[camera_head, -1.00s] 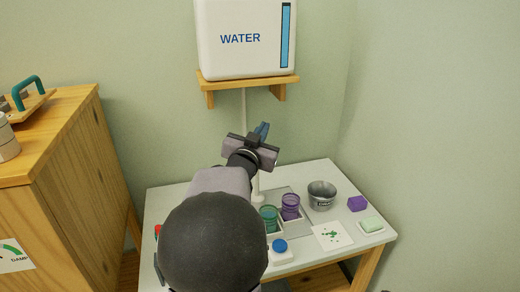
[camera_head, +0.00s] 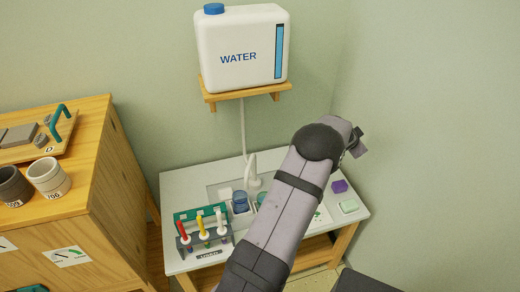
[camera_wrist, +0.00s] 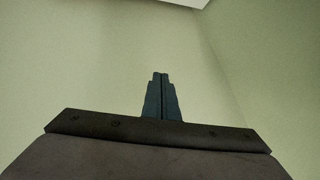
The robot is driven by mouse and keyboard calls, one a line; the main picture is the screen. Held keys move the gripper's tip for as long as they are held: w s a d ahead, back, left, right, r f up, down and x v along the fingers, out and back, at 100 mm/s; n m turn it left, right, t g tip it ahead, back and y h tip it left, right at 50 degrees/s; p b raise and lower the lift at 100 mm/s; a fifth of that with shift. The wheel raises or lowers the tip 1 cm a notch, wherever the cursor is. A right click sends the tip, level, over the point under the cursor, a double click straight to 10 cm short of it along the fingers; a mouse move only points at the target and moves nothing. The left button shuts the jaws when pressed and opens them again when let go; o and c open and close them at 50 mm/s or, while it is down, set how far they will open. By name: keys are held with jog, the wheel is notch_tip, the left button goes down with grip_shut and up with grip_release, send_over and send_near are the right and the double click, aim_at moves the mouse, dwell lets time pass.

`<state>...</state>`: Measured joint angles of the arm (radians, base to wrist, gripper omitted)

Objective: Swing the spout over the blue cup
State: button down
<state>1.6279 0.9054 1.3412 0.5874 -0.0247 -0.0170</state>
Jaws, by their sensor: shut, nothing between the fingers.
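The blue cup (camera_head: 240,203) stands at the left of the cups on the table, in front of the pale spout fixture (camera_head: 252,172). The spout fixture stands upright at the back of the table, below the water tank. I cannot tell which way its outlet points. A green cup (camera_head: 262,198) stands just right of the blue one, partly behind my arm. My gripper (camera_wrist: 161,96) is shut and empty in the wrist view, against bare wall. In the head view it is at the upper right, away from the spout, with its fingertips hidden.
A white water tank (camera_head: 240,50) sits on a wooden shelf (camera_head: 245,94) with a tube running down. A wooden cabinet (camera_head: 125,180) stands left.

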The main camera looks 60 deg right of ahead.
jog(key=w+a+r+m+t+y, duration=0.1)
jog(key=w+a+t+y, duration=0.15)
jog(key=w, duration=0.35)
jog(key=w+a+r+m+t+y, duration=0.2)
jog(key=w+t+y, duration=0.1)
jog(key=w, duration=0.2)
jog(key=w+a+r+m+t+y, duration=0.1)
jog(key=w+a+m+y, duration=0.1)
jog(key=a, duration=0.5)
jog(key=w+a+r+m+t+y, duration=0.1)
jog(key=w+a+m+y, duration=0.1)
jog(key=a+y, duration=0.3)
jog(key=w+a, duration=0.1)
jog(key=a, duration=0.1)
jog(key=shift+w+a+m+t, duration=0.2)
jog(key=shift+a+m+t, duration=0.1)
jog(key=shift+t, duration=0.05)
jog(key=shift+f, duration=0.1)
jog(key=w+r+p+x, duration=0.1)
jog(key=w+x, duration=0.1)
jog(key=x, duration=1.1)
jog(key=shift+a+r+p, duration=0.3)
jog(key=shift+r+p, duration=0.05)
jog(key=shift+r, duration=0.05)
